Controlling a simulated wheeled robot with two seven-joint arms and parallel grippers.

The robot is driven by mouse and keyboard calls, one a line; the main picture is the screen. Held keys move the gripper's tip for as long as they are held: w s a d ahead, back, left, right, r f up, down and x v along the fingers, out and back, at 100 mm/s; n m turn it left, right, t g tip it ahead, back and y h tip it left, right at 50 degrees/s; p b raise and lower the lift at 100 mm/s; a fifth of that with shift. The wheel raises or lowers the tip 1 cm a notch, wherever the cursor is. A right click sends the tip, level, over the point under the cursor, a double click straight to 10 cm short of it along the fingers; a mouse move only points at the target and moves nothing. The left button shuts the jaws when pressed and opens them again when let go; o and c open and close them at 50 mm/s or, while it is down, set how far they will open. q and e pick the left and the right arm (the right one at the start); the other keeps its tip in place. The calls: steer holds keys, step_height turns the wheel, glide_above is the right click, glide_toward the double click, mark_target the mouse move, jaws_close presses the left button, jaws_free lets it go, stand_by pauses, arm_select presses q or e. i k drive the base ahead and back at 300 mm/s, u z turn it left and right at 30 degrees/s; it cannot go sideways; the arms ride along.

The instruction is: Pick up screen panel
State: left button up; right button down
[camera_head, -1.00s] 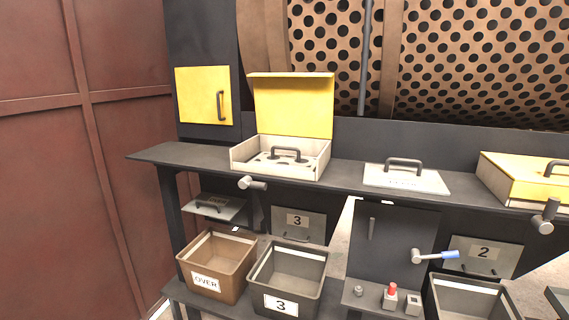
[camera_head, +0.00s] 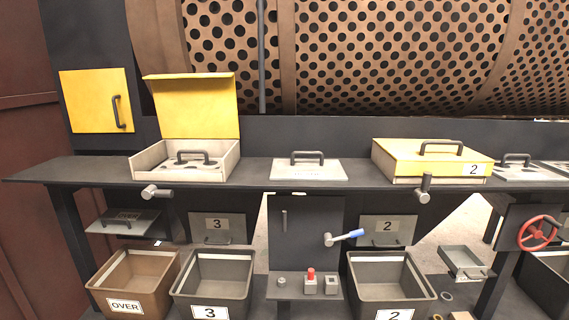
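A flat light-grey panel (camera_head: 322,175) with a dark handle lies on the dark shelf between the two boxes; its label is too small to read. A panel with dark holes and a dark handle (camera_head: 186,158) sits inside the open box (camera_head: 150,163), whose yellow lid (camera_head: 193,105) stands up. A similar handled panel (camera_head: 518,174) lies further right on the shelf. I cannot tell which of these is the screen panel meant. Neither of my grippers is in view.
A shut yellow-lidded box (camera_head: 400,163) labelled 2 stands on the shelf (camera_head: 75,170). Below are bins OVER (camera_head: 124,306), 3 (camera_head: 210,312) and 2 (camera_head: 394,315), a blue-handled lever (camera_head: 345,238) and a red handwheel (camera_head: 540,233). The perforated drum (camera_head: 400,55) fills the back.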

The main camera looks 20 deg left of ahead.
mark_target(178, 165)
steer(key=z, duration=1)
steer(key=i, duration=1.95)
steer(key=u, duration=3.15)
